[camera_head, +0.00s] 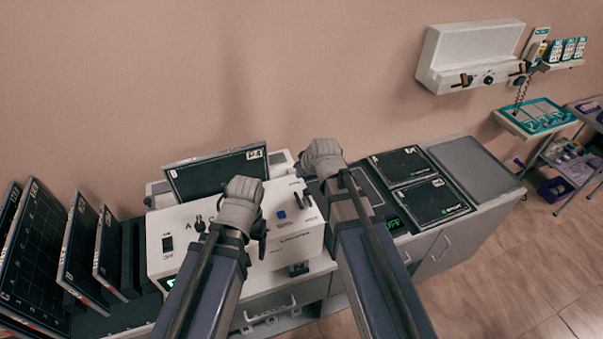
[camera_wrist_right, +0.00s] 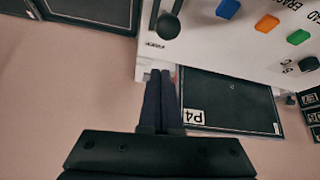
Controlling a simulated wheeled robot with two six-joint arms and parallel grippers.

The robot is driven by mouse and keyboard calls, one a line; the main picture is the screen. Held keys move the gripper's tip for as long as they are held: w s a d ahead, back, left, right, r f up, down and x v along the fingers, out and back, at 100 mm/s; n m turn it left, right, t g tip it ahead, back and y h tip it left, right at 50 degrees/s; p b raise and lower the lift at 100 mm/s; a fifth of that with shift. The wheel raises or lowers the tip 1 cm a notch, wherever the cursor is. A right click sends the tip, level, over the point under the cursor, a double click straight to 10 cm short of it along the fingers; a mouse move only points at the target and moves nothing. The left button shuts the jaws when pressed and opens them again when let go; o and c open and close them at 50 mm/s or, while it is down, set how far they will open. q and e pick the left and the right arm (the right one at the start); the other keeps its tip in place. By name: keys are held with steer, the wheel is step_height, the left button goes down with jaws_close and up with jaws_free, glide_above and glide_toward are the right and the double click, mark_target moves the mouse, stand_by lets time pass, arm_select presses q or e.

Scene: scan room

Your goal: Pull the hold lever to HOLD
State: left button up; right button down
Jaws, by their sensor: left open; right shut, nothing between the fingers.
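The white console (camera_head: 290,247) stands on the counter. A black lever (camera_head: 302,199) is near its right end. In the right wrist view the lever shows a round black knob (camera_wrist_right: 168,25) on a short stem, beside a small label too small to read. My right gripper (camera_wrist_right: 163,72) is shut and empty at the console's edge, just short of the lever and apart from it. In the head view my right gripper (camera_head: 299,170) is mostly hidden by its wrist. My left gripper (camera_head: 261,231) is above the console's middle, open, its fingers largely hidden.
A dark panel marked P4 (camera_wrist_right: 230,100) stands behind the console. Blue, orange (camera_wrist_right: 267,23) and green buttons sit on the console beside the lever. Upright dark panels (camera_head: 80,240) crowd the left; flat panels (camera_head: 402,165) lie to the right. The wall is behind.

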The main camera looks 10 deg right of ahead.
steer(key=shift+w, duration=0.1)
steer(key=a+p+v, duration=0.1)
steer(key=p+v, duration=0.7)
steer(key=v, duration=0.1)
steer(key=shift+r, duration=0.45)
steer(key=shift+w+d, duration=0.1)
steer(key=shift+w, duration=0.05)
